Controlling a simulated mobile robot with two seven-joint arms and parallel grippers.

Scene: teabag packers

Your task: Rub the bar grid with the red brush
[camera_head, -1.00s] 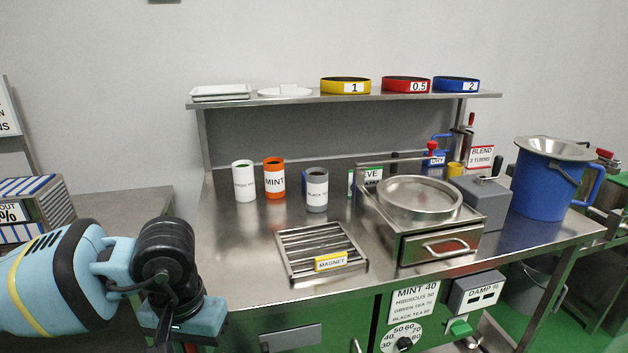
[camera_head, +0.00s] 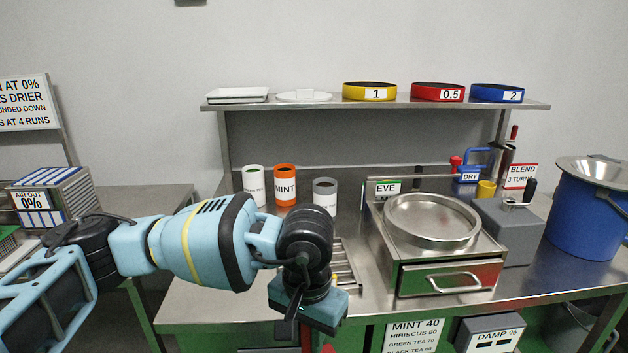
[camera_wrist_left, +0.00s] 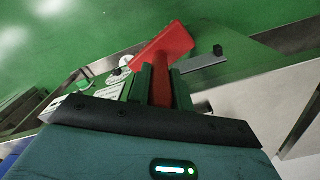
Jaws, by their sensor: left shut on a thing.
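My left gripper (camera_head: 306,342) hangs at the table's front edge in the head view, its jaws pointing down. It is shut on the red brush (camera_wrist_left: 168,45), whose handle sits between the fingers (camera_wrist_left: 160,80) in the left wrist view. In the head view only a thin red strip of the brush shows below my wrist. The bar grid (camera_head: 346,272) lies flat on the table just behind my wrist, which hides most of it and its label. I see no contact between brush and grid. My right gripper is not in view.
A sieve machine (camera_head: 452,282) with a round pan and drawer stands right of the grid. White (camera_head: 254,184), orange (camera_head: 285,187) and grey (camera_head: 325,200) canisters stand behind it. A shelf (camera_head: 380,102) spans the back.

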